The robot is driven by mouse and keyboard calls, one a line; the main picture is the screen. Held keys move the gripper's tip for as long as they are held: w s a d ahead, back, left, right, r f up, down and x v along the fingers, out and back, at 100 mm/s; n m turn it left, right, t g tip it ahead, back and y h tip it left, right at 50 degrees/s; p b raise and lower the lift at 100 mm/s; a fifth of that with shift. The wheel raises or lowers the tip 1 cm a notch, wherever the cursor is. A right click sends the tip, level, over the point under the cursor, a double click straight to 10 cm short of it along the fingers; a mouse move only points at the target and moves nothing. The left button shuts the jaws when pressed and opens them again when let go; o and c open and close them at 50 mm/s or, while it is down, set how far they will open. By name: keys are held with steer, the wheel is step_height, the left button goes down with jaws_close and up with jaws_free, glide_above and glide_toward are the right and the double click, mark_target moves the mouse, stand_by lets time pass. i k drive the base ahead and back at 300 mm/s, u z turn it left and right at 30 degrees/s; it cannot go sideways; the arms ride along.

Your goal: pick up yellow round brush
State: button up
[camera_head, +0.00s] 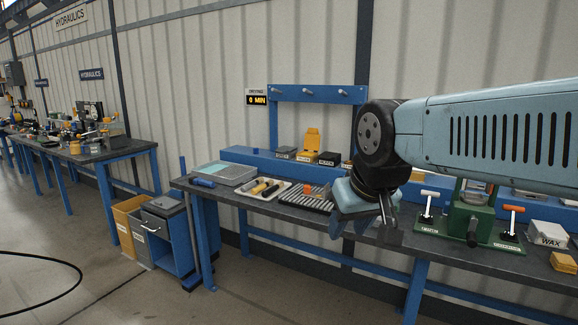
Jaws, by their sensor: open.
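A white tray (246,192) lies on the left part of the blue-legged workbench. In it is a small yellow piece (258,188), which looks like the yellow round brush, beside dark pieces. It is too small to make out its bristles or handle. My gripper (362,226) hangs over the bench to the right of the tray, pointing down. It is open, with nothing seen between its fingers. It is well apart from the tray and hides part of the bench behind it.
A dark ribbed mat (305,203) with an orange piece (308,188) lies between tray and gripper. A grey-blue case (226,174) and blue-handled tool (203,183) lie left. A green fixture (470,215) and a WAX box (548,236) stand right. Small bins line the back.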

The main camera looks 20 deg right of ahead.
mark_target(258, 190)
steer(key=u, duration=0.1)
steer(key=k, duration=0.45)
steer(key=z, duration=0.5)
steer(key=i, duration=2.3)
steer(key=u, duration=0.85)
steer(key=i, duration=0.35)
steer(key=u, duration=0.25)
steer(key=k, duration=0.9)
